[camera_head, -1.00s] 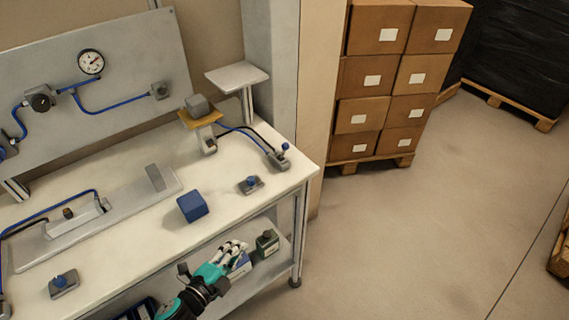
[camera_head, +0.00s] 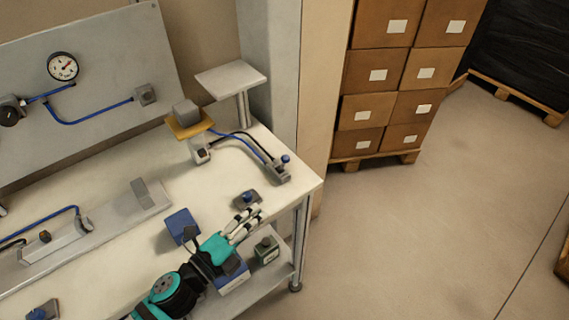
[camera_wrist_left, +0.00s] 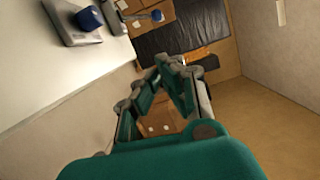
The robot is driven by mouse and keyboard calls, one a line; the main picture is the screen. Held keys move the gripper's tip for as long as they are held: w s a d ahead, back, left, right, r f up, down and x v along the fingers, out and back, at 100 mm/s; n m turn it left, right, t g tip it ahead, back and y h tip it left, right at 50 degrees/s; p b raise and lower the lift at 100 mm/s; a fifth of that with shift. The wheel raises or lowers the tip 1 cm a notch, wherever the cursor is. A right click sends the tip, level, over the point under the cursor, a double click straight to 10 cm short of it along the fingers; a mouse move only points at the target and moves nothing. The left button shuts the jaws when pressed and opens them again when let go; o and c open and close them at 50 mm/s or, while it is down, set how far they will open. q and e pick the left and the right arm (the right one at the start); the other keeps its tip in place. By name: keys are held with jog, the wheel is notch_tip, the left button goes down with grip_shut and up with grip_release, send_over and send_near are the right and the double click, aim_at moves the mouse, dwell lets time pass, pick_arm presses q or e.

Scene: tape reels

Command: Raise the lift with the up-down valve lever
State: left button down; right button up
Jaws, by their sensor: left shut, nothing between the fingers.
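The lift (camera_head: 190,127) is a yellow platform on a short grey cylinder at the back right of the bench, with a grey block (camera_head: 185,112) on it. Blue and black hoses run from it to the valve (camera_head: 278,172) near the right edge, whose lever has a blue knob (camera_head: 285,158). The knob also shows in the left wrist view (camera_wrist_left: 157,15). My left gripper (camera_head: 250,222) is shut and empty at the bench's front edge, in front of the valve and apart from it. My right gripper is not in view.
A small blue-button valve (camera_head: 248,198) sits just behind my left fingers. A blue block (camera_head: 182,226) lies to their left. A white raised stand (camera_head: 231,77) is behind the lift. Open floor (camera_head: 430,240) lies right of the bench; stacked boxes (camera_head: 400,70) stand behind it.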

aim_at(283, 163)
pick_arm(q)
jog(key=p+x, duration=0.1)
jog(key=x, duration=0.3)
jog(key=p+x, duration=0.1)
jog(key=x, duration=0.2)
jog(key=w+a+p+x, duration=0.1)
jog(key=p+x, duration=0.1)
jog(key=x, duration=0.2)
jog(key=shift+w+d+r, duration=0.15)
jog(key=shift+r, duration=0.2)
jog(key=shift+w, duration=0.55)
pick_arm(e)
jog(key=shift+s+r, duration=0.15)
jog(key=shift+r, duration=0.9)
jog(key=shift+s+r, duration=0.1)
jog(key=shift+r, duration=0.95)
